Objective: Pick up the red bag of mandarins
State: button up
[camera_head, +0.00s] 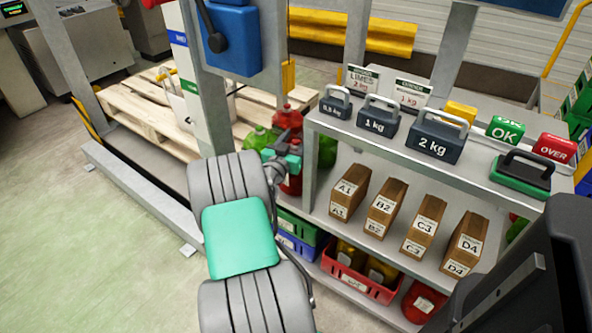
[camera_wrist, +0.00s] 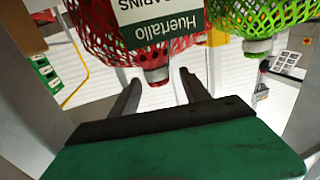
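The red net bag of mandarins (camera_wrist: 155,45) fills the upper middle of the wrist view, which looks upside down. It has a green and white label (camera_wrist: 165,20) with "ARINS" legible. Its gathered neck ends in a pale clip, which shows between my two fingertips. In the head view, red bag parts (camera_head: 289,118) show around my gripper (camera_head: 287,150), which hides much of them. My gripper (camera_wrist: 159,80) is open, with its dark fingers apart. I cannot tell whether they touch the neck.
A green net bag (camera_wrist: 255,20) hangs close beside the red one. A metal shelf (camera_head: 330,125) stands at the right with several weights on top and brown boxes below. A grey post (camera_head: 205,95) stands left of my gripper. The floor (camera_head: 90,235) at left is clear.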

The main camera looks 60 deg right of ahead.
grip_shut()
dwell(0.4)
dwell(0.7)
jog(key=shift+r, duration=0.1)
